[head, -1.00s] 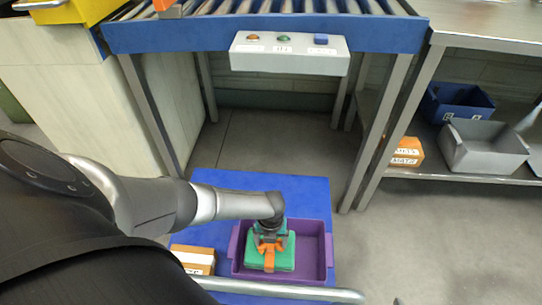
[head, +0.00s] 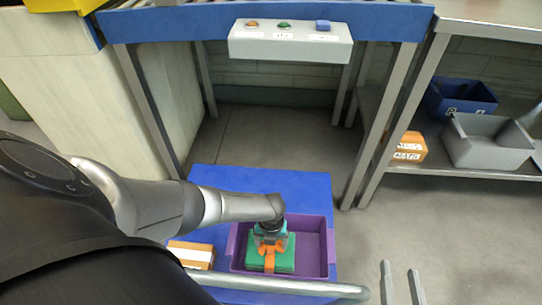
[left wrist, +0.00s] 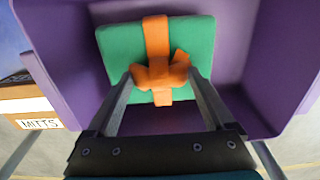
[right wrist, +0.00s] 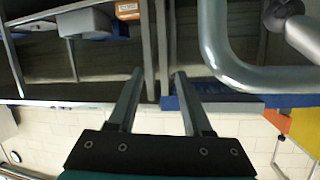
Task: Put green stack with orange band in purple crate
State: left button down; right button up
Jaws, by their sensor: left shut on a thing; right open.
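The green stack with an orange band (head: 283,263) is inside the purple crate (head: 318,240), toward its left side. It also shows in the left wrist view (left wrist: 115,45), with the crate's wall (left wrist: 50,60) around it. My left gripper (left wrist: 160,75) is shut on the knot of the orange band. In the head view, my left gripper (head: 270,246) comes down into the crate from above. I cannot tell whether the stack touches the crate floor. My right gripper (right wrist: 155,75) is open and empty, away from the crate. Two finger tips of it show at the head view's lower right (head: 401,268).
The crate stands on a blue platform (head: 260,185) beside a cardboard box (head: 191,254). A metal rail (head: 290,289) crosses in front. A conveyor with a button box (head: 290,42) is behind. A shelf at right holds a grey bin (head: 488,145), a blue bin (head: 462,98) and an orange box (head: 410,148).

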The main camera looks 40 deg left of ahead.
pick_arm(q)
jog(key=shift+f+b, duration=0.35)
jog(key=shift+f, duration=0.6)
pick_arm(e)
jog(key=shift+s+a+r+m+t+y, duration=0.15)
jog(key=shift+s+a+r+t+y, duration=0.2)
jog(key=shift+t, duration=0.3)
jog(key=shift+s+a+r+m+t+y, duration=0.2)
jog(key=shift+a+r+t, duration=0.1)
jog(key=shift+r+t, duration=0.3)
jog(key=shift+f, duration=0.1)
pick_arm(q)
jog(key=shift+f, duration=0.1)
grip_release()
